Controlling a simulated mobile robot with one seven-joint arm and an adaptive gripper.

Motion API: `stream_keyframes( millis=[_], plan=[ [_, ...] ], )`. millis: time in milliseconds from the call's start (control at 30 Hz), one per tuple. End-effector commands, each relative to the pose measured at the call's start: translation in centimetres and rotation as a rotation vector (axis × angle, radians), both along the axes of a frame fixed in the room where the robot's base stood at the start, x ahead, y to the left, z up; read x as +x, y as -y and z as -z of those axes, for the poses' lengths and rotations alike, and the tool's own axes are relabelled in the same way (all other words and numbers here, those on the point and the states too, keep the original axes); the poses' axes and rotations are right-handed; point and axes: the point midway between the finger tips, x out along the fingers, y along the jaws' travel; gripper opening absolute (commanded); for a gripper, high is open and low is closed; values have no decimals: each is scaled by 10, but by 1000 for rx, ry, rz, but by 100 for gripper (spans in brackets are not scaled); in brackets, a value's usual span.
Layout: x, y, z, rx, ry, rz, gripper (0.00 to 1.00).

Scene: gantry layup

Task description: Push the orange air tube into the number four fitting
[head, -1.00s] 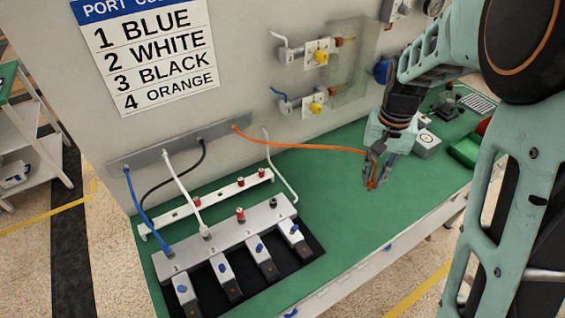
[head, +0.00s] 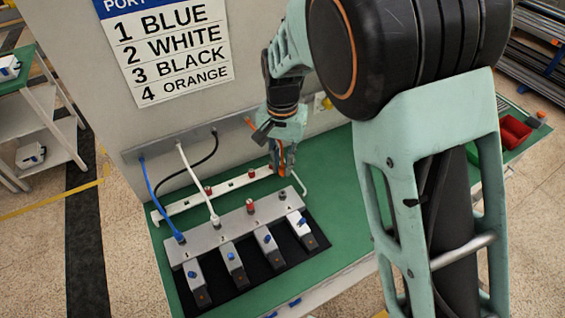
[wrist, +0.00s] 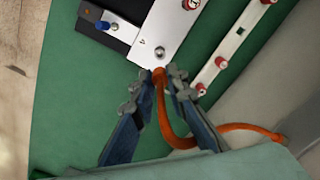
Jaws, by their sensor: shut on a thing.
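My gripper (head: 283,168) is shut on the orange air tube (head: 249,123), above the green bench just behind the right end of the silver manifold block (head: 222,231). In the wrist view the orange tube (wrist: 162,100) stands between my fingertips (wrist: 158,84), its end close to the block's edge. The number four fitting (wrist: 159,51), a small metal port beside the printed 4, lies just beyond the tube end, apart from it in the picture. In the head view this fitting (head: 282,194) is on the block's right end. The tube's tip is hard to see in the head view.
A blue tube (head: 158,205) and a white tube (head: 198,182) run to the block's left ports. A red piece (head: 250,206) sits on the third. A white rail (head: 226,187) with red fittings lies behind. The color sign (head: 165,45) hangs on the wall.

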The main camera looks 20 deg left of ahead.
Motion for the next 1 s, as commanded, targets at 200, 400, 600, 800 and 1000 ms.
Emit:
stream_keyframes(
  millis=[200,400,600,800,1000],
  plan=[
    [-1,1,4,11,-4,19,0],
    [-1,1,18,10,-3,19,0],
    [-1,1,38,10,-4,19,0],
    [-1,1,54,10,-4,19,0],
    [-1,1,59,11,-3,19,0]
  ],
)
